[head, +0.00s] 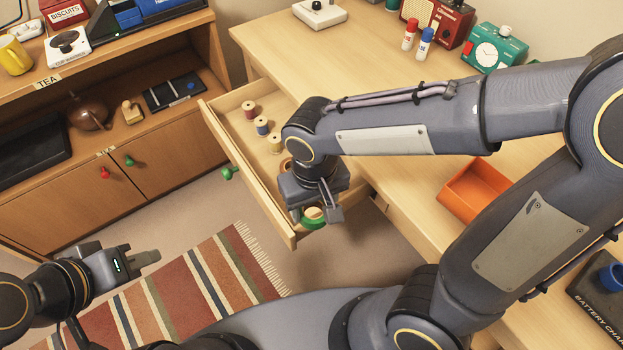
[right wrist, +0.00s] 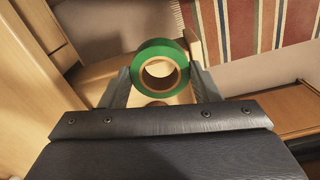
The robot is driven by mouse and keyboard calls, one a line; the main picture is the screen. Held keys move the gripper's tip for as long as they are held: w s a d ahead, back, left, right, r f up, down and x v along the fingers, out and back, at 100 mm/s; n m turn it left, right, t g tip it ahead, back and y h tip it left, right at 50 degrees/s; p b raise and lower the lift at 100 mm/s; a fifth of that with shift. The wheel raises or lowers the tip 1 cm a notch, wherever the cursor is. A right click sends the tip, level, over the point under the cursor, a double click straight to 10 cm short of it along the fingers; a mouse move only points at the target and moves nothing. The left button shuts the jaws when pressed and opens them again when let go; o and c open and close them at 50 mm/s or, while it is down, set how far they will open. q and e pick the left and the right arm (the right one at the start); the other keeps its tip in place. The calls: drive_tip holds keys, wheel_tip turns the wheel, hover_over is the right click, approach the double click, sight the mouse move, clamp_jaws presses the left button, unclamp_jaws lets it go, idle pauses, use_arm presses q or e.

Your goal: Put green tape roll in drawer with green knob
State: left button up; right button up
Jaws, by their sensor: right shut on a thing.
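The green tape roll (head: 313,222) is held between the fingers of my right gripper (head: 315,215), above the near end of the open drawer (head: 225,132). In the right wrist view the green tape roll (right wrist: 161,52) sits between the two fingertips, its hole facing the camera. The drawer's front carries a green knob (head: 228,173). Inside the drawer stand several thread spools (head: 262,125). My right gripper hides part of the drawer's near end. My left gripper (head: 148,257) is at the lower left over the rug, away from the drawer; its finger gap is unclear.
An orange tray (head: 474,190) sits on the desk (head: 300,62) at the right. Glue bottles (head: 410,35) and a green clock (head: 494,48) stand at its back. A cabinet (head: 150,150) with a red knob and another green knob is at the left. A striped rug (head: 190,300) lies below.

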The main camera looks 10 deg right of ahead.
drive_tip(key=w+d+f, duration=0.1)
drive_tip(key=w+f, duration=0.1)
drive_tip(key=w, duration=0.1)
drive_tip(key=w+f+b, duration=0.1)
drive_tip(key=w+f, duration=0.2)
drive_tip(key=w+d+f, duration=0.1)
drive_tip(key=w+f, duration=0.1)
drive_tip(key=w, duration=0.1)
drive_tip(key=shift+d+f+b, duration=0.3)
drive_tip(key=shift+f, duration=0.05)
drive_tip(key=shift+w+f+b, duration=0.2)
drive_tip(key=shift+f+b, duration=0.2)
drive_tip(key=shift+f, duration=1.35)
drive_tip(key=shift+f, duration=0.15)
drive_tip(key=o, duration=1)
